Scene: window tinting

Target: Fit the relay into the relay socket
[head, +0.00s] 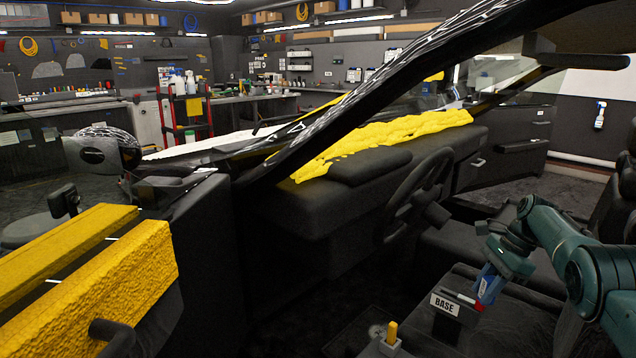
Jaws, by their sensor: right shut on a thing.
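My right gripper (484,290) is at the lower right, tipped down over a dark box with a white label reading BASE (445,304). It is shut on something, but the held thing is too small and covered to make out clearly. Blue shows at the fingers, and a small red piece with a pale end (463,299) lies or hangs just beside them. A small pale block with a yellow upright piece (391,333) stands at the bottom, left of the labelled box. I cannot tell for sure which thing is the relay or its socket. My left gripper is out of view.
The car's steering wheel (418,193) and dashboard (312,207) are beyond my right gripper. An open door with yellow padding (130,275) fills the lower left. Yellow cloth (385,140) covers the dashboard top. The dark floor between door and seat looks clear.

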